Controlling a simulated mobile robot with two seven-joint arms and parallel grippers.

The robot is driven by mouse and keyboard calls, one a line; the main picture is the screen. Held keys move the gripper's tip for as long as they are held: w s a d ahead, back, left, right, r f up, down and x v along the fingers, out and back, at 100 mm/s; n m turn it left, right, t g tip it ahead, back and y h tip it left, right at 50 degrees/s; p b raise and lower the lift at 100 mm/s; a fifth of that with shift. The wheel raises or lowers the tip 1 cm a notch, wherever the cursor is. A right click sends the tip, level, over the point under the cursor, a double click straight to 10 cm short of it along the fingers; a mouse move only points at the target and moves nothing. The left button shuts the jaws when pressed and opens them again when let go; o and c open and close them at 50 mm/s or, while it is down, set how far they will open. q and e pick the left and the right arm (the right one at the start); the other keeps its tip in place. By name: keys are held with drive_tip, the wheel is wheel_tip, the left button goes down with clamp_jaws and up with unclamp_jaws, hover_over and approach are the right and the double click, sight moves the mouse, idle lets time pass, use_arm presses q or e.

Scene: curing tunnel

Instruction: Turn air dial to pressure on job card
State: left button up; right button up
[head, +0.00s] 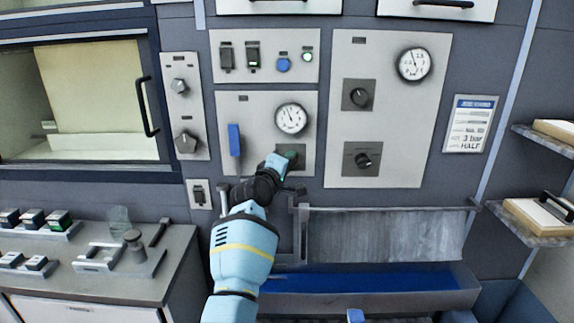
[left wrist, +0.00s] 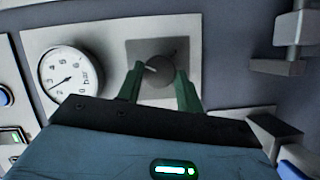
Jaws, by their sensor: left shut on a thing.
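The air dial is a round dark knob (left wrist: 158,71) on a grey square plate, seen in the left wrist view with its white mark toward the picture's left. My left gripper (head: 287,160) is shut on it, with one green finger on each side in the left wrist view (left wrist: 160,84). In the head view the gripper mostly hides the knob. A white round gauge (head: 291,119) sits just above; it also shows in the left wrist view (left wrist: 70,78), marked bar. The job card (head: 470,124) hangs at right and reads 3 bar and HALF. My right gripper is not in view.
A blue lever (head: 234,139) is left of the gauge. The right panel (head: 395,135) has two more knobs and another gauge (head: 413,65). A trough with a blue bottom (head: 365,300) lies below. A bench (head: 150,285) at left holds small items; shelves (head: 535,225) stand at right.

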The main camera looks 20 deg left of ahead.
use_arm(q)
drive_tip(key=shift+r, duration=0.15)
drive_tip(key=o, duration=1)
drive_tip(key=s, duration=0.7)
drive_tip(key=shift+s+a, duration=0.35)
drive_tip(key=shift+a, duration=0.1)
